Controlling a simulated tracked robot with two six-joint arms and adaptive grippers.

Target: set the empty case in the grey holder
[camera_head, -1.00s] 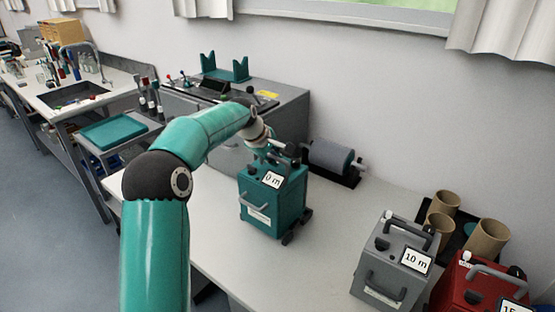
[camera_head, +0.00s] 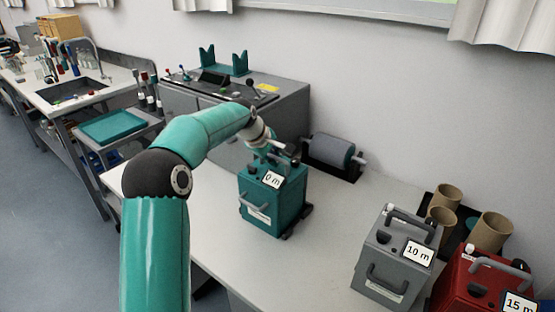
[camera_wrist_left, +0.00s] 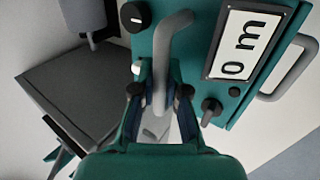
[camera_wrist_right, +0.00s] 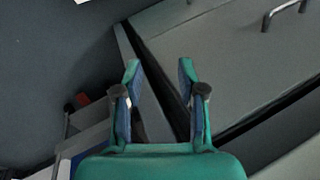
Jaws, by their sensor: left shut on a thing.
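The teal case (camera_head: 270,210) with a "0 m" label stands upright on the bench, in front of the grey machine. My left gripper (camera_head: 280,150) is shut on its grey top handle; in the left wrist view the fingers (camera_wrist_left: 160,98) close around the handle of the case (camera_wrist_left: 210,15). Dark grey parts of the holder (camera_head: 306,209) show beside the case's right and front foot. The case hides most of the holder, and I cannot tell whether it is fully seated. My right gripper (camera_wrist_right: 160,80) is open and empty, outside the head view.
A grey "10 m" case (camera_head: 393,260) and a red "15 m" case (camera_head: 470,285) stand at the right. Cardboard tubes (camera_head: 490,232) stand behind them. A grey roller (camera_head: 330,152) on a dark base lies behind the teal case. The bench between the teal and grey cases is clear.

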